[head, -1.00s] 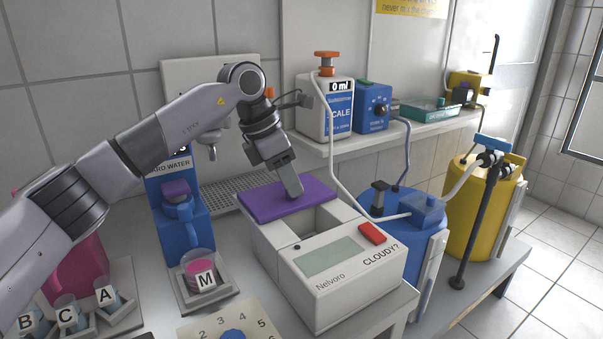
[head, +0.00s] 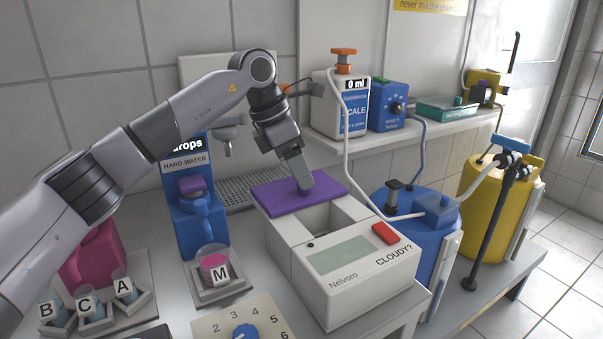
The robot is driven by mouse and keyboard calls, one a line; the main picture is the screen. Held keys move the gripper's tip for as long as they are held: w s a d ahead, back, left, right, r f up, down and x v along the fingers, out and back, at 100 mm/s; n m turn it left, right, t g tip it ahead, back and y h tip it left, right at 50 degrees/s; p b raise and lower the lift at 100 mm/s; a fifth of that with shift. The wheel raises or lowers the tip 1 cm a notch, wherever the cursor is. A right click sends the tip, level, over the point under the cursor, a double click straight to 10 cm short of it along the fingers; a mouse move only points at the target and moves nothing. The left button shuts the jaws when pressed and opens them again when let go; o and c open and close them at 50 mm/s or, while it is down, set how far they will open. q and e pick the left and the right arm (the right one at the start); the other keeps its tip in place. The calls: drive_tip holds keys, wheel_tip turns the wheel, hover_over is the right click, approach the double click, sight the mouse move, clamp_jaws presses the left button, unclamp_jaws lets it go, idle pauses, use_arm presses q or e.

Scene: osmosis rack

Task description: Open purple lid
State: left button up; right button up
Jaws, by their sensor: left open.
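The purple lid (head: 277,200) lies flat at the back of the white Nelvoro device (head: 345,290). A recessed opening shows in front of the lid, between it and the display. My left gripper (head: 305,190) points down at the lid from above, its fingertips at or just over the lid's middle right part. It is open, though the gap between the fingers is hard to see from here. I cannot tell whether the fingertips touch the lid. My right gripper is not in view.
A blue hard water dispenser (head: 205,232) and a cup marked M (head: 214,268) stand left of the device. Cups B, C and A stand at the far left. A blue barrel (head: 405,235) and a yellow barrel (head: 480,225) stand to the right, below a shelf (head: 405,138).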

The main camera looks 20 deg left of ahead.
sight(287, 195)
use_arm(q)
drive_tip(key=v, duration=0.5)
drive_tip(key=shift+s+a+r, duration=0.1)
drive_tip(key=shift+s+r, duration=0.05)
drive_tip(key=shift+r, duration=0.15)
drive_tip(key=shift+f, duration=0.1)
